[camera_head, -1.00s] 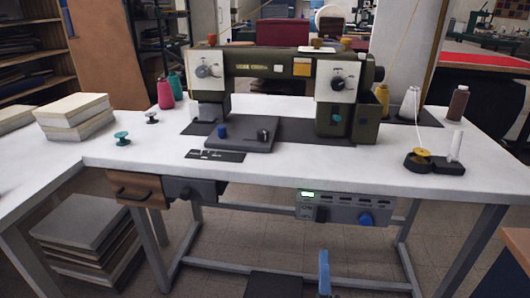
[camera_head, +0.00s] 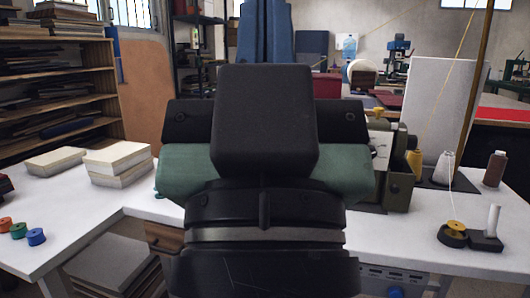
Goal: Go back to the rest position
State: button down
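A dark green, soft-looking rounded piece (camera_head: 183,172) sticks out on both sides below that body. I cannot tell whether the fingers are closed on it.
The white table (camera_head: 65,205) spans the view. My arm hides most of the olive sewing machine (camera_head: 400,185). Stacked cream blocks (camera_head: 118,162) and coloured spools (camera_head: 36,237) lie left.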

notch_tip(320, 180, up, 30)
jog(key=p, duration=2.7)
jog(key=shift+p, duration=0.35)
